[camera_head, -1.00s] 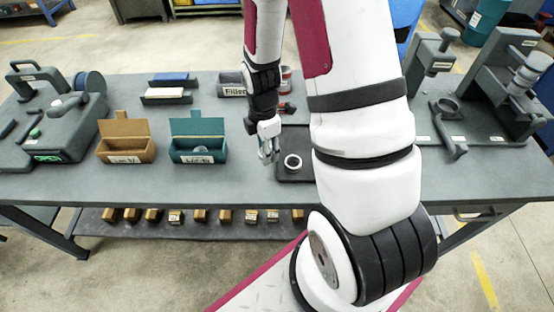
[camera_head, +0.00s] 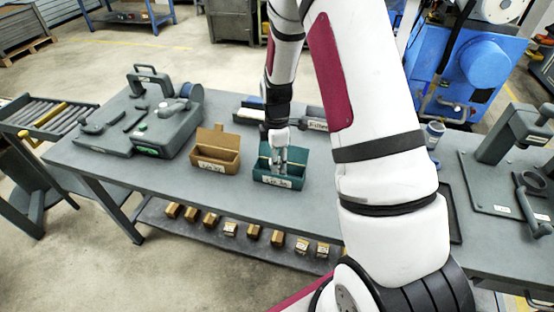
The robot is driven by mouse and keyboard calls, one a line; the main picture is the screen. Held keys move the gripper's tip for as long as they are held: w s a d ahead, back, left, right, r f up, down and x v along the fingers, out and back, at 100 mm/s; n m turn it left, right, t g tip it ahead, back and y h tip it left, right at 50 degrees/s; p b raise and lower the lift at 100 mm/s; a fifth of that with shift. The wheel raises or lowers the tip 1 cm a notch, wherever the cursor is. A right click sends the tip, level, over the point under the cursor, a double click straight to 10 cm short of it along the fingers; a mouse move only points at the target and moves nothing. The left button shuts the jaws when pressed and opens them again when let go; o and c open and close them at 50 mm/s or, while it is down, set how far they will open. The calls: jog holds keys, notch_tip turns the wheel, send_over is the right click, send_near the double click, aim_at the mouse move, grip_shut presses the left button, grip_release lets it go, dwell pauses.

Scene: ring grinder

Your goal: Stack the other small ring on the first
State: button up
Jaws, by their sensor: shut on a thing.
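My gripper (camera_head: 278,169) points down into the open teal box (camera_head: 281,182), its fingertips low between the box walls. It is shut on the small ring that lay in this box. The ring is too small and too covered by the fingers and the box front to make out. The first small ring, on the dark tray (camera_head: 454,222), is hidden behind my arm. Only the right edge of that tray shows.
An open brown box (camera_head: 216,155) stands just left of the teal box. The grinder (camera_head: 157,127) is at the left of the table. Trays and a container labelled Filler (camera_head: 317,126) lie behind, and a dark press (camera_head: 509,160) stands at right. The front table strip is clear.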

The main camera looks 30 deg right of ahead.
jog(key=shift+w+d+f+b, duration=0.65)
jog(key=shift+f, duration=0.25)
jog(key=shift+w+d+f+b, duration=0.6)
jog(key=shift+d+f+b, duration=0.05)
jog(key=shift+f, duration=0.2)
jog(key=shift+s+a+f+b, duration=0.1)
jog(key=shift+s+f+b, duration=0.15)
jog(key=shift+f, duration=0.75)
jog(key=shift+s+f+b, duration=0.15)
jog(key=shift+f+b, duration=0.05)
jog(key=shift+f, duration=0.75)
jog(key=shift+o, duration=1.2)
jog(key=shift+w+f, duration=0.1)
jog(key=shift+f, duration=0.15)
jog(key=shift+w, duration=0.1)
jog(key=shift+c, duration=0.6)
jog(key=o, duration=2)
jog(key=shift+w+f, duration=0.1)
jog(key=shift+o, duration=0.3)
jog(key=shift+r, duration=0.25)
